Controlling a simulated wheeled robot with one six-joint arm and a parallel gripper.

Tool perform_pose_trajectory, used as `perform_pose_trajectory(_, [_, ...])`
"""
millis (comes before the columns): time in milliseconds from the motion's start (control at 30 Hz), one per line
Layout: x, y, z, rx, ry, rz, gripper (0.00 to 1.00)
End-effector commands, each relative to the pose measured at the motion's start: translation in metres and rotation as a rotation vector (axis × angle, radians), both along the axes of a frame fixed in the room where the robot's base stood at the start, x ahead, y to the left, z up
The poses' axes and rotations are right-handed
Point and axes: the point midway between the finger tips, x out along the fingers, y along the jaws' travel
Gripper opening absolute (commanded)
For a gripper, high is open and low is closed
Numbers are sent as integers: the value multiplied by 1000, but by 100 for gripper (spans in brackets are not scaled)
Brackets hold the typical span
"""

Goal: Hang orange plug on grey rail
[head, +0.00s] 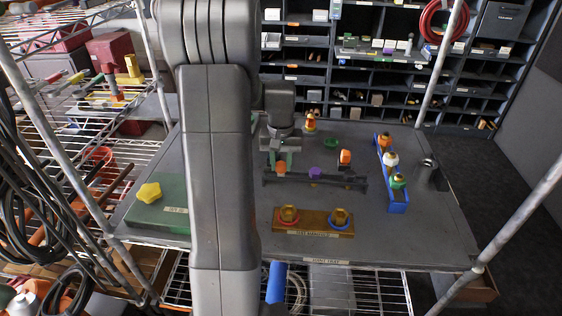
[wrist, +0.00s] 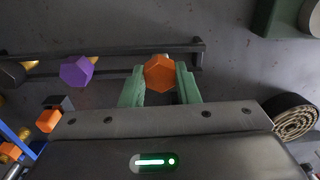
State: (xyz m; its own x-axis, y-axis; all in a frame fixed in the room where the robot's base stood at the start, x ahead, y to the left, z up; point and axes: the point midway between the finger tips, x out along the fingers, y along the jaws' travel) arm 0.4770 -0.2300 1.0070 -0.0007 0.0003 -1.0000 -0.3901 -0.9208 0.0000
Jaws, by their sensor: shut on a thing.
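The orange plug (head: 281,168) is held between the green fingertips of my gripper (head: 281,161). In the wrist view the plug (wrist: 160,73) shows as a faceted orange head between the two fingers (wrist: 160,86). The grey rail (head: 340,183) is a long dark bar across the middle of the table. It also shows in the wrist view (wrist: 115,54). The plug is at the rail's left end in the head view and overlaps the rail in both views. I cannot tell whether it touches or seats in it. A purple plug (head: 315,172) sits at the rail's middle.
An orange-and-black piece (head: 345,158) stands behind the rail. A blue rack (head: 396,194) with several plugs is at right. A wooden manifold (head: 313,229) stands in front, and a green box (head: 160,211) with a yellow knob at left. Bare table lies right of the manifold.

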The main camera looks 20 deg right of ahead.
Motion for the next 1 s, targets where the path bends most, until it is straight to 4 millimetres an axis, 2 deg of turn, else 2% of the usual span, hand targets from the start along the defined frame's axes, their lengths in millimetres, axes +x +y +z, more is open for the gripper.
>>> perform_pose_trajectory(433, [0,0,-15,0,0,0,0])
perform_pose_trajectory(467, [0,0,-14,0,0,0,32])
perform_pose_trajectory(567, [0,0,-13,0,0,0,52])
perform_pose_trajectory(867, [0,0,-12,0,0,0,54])
perform_pose_trajectory(1000, [0,0,-4,0,0,0,54])
